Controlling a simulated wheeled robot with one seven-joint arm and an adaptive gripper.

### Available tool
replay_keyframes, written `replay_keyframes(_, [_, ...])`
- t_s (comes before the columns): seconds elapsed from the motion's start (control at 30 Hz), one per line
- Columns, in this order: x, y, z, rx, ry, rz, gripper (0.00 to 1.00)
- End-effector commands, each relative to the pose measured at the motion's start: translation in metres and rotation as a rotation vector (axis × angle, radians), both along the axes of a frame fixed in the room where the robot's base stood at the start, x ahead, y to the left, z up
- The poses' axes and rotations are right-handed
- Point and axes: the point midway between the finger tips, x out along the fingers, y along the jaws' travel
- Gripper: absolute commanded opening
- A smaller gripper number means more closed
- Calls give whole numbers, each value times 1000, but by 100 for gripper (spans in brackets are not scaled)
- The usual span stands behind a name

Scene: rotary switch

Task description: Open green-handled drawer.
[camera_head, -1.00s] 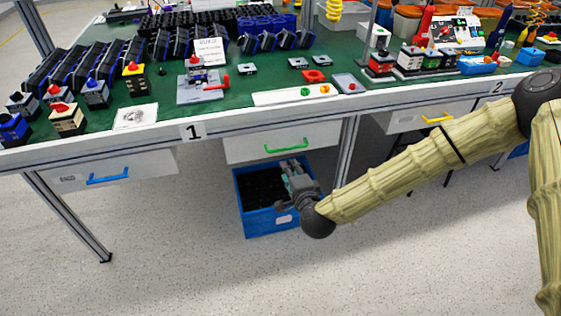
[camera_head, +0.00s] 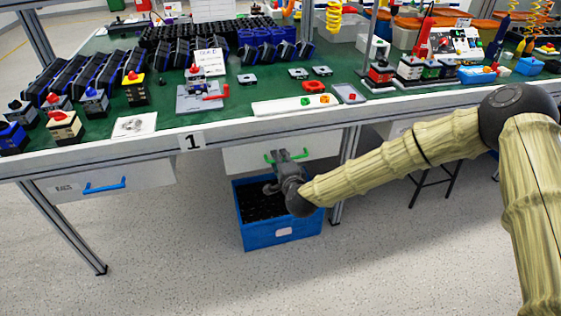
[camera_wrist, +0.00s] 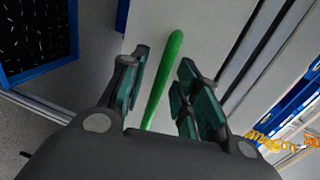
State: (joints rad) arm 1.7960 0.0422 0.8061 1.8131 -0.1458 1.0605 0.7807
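The green handle (camera_head: 301,154) is on the white drawer (camera_head: 244,158) under the table near the number 1 label. My gripper (camera_head: 285,157) is at this handle and covers part of it. In the wrist view the green handle (camera_wrist: 163,80) runs between the two open fingers of my gripper (camera_wrist: 164,88). The drawer looks shut.
A blue crate (camera_head: 258,237) with dark contents stands on the floor just below the drawer. A blue-handled drawer (camera_head: 140,178) is to the left. A table leg (camera_head: 347,160) stands right of the drawer. The table edge (camera_head: 100,158) is above. Open floor lies in front.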

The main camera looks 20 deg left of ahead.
Motion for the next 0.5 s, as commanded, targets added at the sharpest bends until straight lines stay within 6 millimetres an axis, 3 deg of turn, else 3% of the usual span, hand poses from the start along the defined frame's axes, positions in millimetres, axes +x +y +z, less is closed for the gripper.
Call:
replay_keyframes(0.37, [5,3,-1,0,0,-1,32])
replay_keyframes(0.4, [5,3,-1,0,0,-1,30])
replay_keyframes(0.5, [5,3,-1,0,0,-1,11])
